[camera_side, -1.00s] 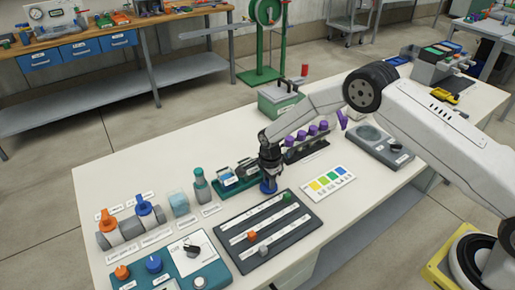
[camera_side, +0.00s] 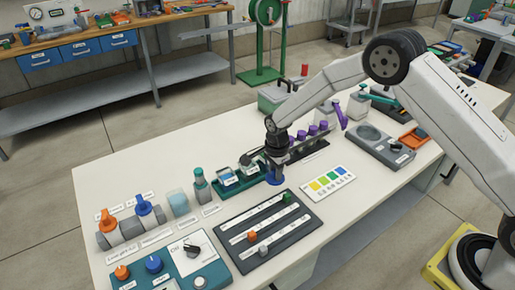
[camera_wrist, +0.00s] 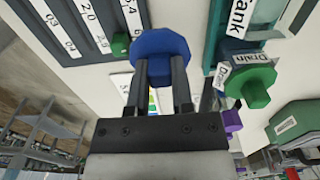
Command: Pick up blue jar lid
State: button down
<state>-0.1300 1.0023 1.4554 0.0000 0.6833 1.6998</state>
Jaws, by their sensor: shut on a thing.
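The blue jar lid (camera_wrist: 160,42) is a faceted blue disc held between the two dark fingers of my gripper (camera_wrist: 159,78) in the wrist view. In the side view my gripper (camera_side: 275,170) points down behind the dark slider board, with the blue lid (camera_side: 275,181) at its fingertips. My gripper is shut on the lid. Whether the lid is clear of the bench top is hard to tell from the side view.
The dark slider board (camera_side: 293,232) lies in front of the lid. A teal tray (camera_side: 228,190) is close on the left, a rack with purple caps (camera_side: 314,131) behind right. A colour card (camera_side: 342,171) and a grey scale (camera_side: 372,133) stand to the right.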

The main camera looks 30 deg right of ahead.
jog(key=s+r, duration=0.3)
jog(key=shift+d+r, duration=0.15)
jog(key=s+r, duration=0.3)
jog(key=s, duration=0.5)
jog(key=shift+s+d+r, duration=0.15)
jog(key=shift+d+r, duration=0.15)
jog(key=shift+d, duration=0.15)
send_near(282, 182)
jog(key=w+a+f, duration=0.1)
jog(key=w+a, duration=0.2)
jog(key=a, duration=0.1)
jog(key=w+a, duration=0.7)
jog(key=w, duration=0.3)
jog(key=shift+a+f, duration=0.3)
dwell(0.4)
